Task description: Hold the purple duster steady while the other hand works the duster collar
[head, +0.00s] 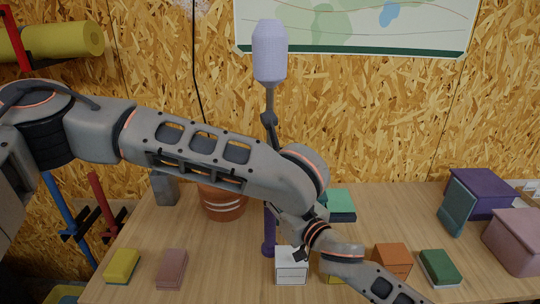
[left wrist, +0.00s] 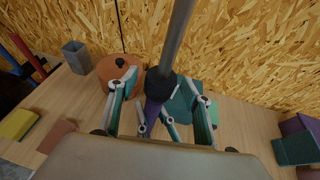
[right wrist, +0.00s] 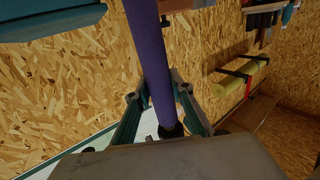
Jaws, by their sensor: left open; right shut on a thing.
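The duster stands upright in the head view, with a lavender head (head: 270,52), a grey pole and a purple handle (head: 269,232). Its dark collar (left wrist: 160,86) shows in the left wrist view, where grey pole meets purple handle. My left gripper (left wrist: 158,98) is open, its fingers spread on both sides of the duster near the collar; whether they touch it is unclear. My right gripper (right wrist: 158,100) is shut on the purple handle (right wrist: 150,55), which runs between its fingers in the right wrist view. My arms hide part of the duster in the head view.
A terracotta pot (head: 222,203) and a grey holder (head: 165,188) stand behind on the bench. A white box (head: 291,266), a yellow block (head: 122,266), a pink block (head: 172,268), an orange box (head: 392,260) and a green block (head: 440,268) line the front. A purple box (head: 483,193) stands right.

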